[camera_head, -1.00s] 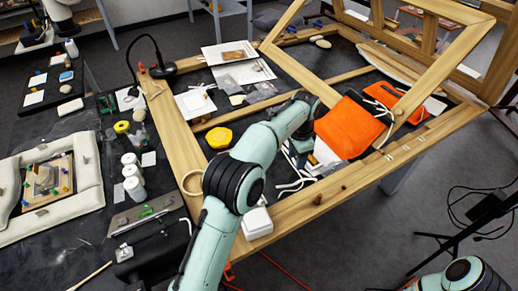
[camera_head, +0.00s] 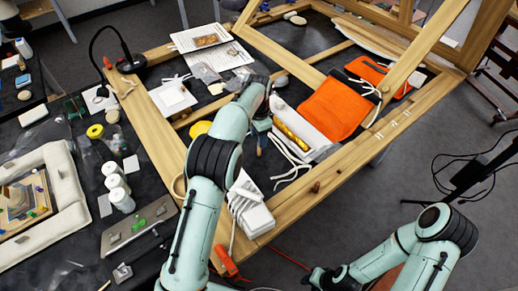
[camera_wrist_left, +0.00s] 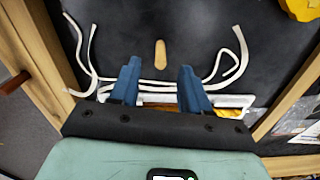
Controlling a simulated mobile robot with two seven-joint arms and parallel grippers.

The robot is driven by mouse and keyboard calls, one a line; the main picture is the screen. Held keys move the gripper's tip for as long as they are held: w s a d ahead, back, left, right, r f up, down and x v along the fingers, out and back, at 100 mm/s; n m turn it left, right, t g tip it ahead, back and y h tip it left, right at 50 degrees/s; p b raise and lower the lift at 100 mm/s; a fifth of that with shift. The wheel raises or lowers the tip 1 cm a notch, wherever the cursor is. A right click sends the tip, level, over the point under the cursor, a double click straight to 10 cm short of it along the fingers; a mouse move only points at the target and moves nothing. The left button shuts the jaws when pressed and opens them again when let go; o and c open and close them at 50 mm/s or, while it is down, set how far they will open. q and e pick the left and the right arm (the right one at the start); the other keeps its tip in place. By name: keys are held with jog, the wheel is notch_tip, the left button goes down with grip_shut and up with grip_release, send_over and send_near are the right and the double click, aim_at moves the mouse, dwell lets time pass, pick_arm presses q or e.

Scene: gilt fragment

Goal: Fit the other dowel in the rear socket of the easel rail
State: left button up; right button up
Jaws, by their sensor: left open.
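My left gripper (camera_wrist_left: 159,66) is open and empty, its two blue fingers pointing down toward the dark tabletop. A short tan rounded dowel-like piece (camera_wrist_left: 160,53) lies on that surface, just beyond and between the fingertips in the left wrist view, apart from them. In the head view the left gripper (camera_head: 262,124) is partly hidden by my forearm. A reddish-brown peg (camera_head: 315,187) stands in the wooden front rail (camera_head: 350,167); it also shows in the left wrist view (camera_wrist_left: 14,83). I cannot make out an empty socket. My right gripper (camera_head: 325,279) is low, in front of the rail; its fingers are unclear.
An orange pouch (camera_head: 335,109) lies to the right. A white box (camera_head: 255,213) with cord sits on the rail's near corner.

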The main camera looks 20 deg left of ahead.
pick_arm(q)
jog(key=shift+w+f, duration=0.15)
jog(key=shift+f, duration=2.95)
grip_shut()
